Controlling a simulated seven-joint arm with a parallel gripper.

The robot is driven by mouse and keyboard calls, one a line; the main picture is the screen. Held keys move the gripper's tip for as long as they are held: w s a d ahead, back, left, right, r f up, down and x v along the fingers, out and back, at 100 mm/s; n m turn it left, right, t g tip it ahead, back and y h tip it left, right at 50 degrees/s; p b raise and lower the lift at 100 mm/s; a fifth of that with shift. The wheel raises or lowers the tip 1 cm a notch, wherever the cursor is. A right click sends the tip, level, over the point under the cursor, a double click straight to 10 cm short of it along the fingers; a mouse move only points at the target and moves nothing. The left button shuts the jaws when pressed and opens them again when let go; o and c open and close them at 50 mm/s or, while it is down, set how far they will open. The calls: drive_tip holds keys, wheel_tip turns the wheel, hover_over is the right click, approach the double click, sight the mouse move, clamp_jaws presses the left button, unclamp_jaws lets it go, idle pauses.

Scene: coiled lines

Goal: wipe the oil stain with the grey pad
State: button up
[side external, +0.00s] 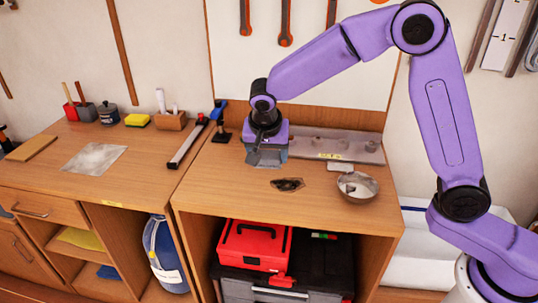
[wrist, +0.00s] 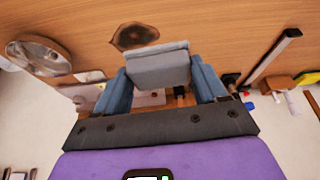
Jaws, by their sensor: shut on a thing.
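The oil stain (side external: 288,185) is a small dark brown patch on the wooden bench top, near its middle. It also shows in the wrist view (wrist: 133,36), just beyond the pad. My gripper (side external: 268,152) is shut on the grey pad (wrist: 158,68), which sits between its two blue-grey fingers. In the side view the grey pad (side external: 266,158) is low over the bench, behind and left of the stain and apart from it. I cannot tell whether its underside touches the wood.
A metal bowl (side external: 357,188) stands right of the stain. A grey tray (side external: 338,146) lies along the back of the bench. A blue-handled clamp (side external: 220,122) and a long bar (side external: 188,144) are at the left. The bench top in front of the stain is clear.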

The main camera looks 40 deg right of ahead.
hover_over(270, 179)
drive_tip(key=s+a, duration=0.1)
wheel_tip(270, 179, down, 3)
drive_tip(key=shift+s+a+f, duration=0.1)
drive_tip(key=shift+s+f, duration=0.05)
drive_tip(key=shift+f, duration=1.6)
drive_tip(key=shift+s+a+f, duration=0.1)
drive_tip(key=shift+f, duration=1.6)
drive_tip(key=shift+s+d+f, duration=0.3)
drive_tip(key=shift+d+f, duration=0.15)
drive_tip(key=shift+f, duration=0.05)
drive_tip(key=shift+s+d, duration=3.45)
drive_tip(key=shift+s, duration=0.05)
drive_tip(key=shift+w+a, duration=3.85)
drive_tip(key=shift+a, duration=0.05)
drive_tip(key=shift+w+d, duration=0.25)
drive_tip(key=shift+s+d, duration=3.8)
drive_tip(key=shift+w+a, duration=3.7)
drive_tip(key=shift+a, duration=0.05)
drive_tip(key=shift+w+a+r, duration=0.1)
drive_tip(key=shift+r, duration=0.05)
wheel_tip(270, 179, up, 8)
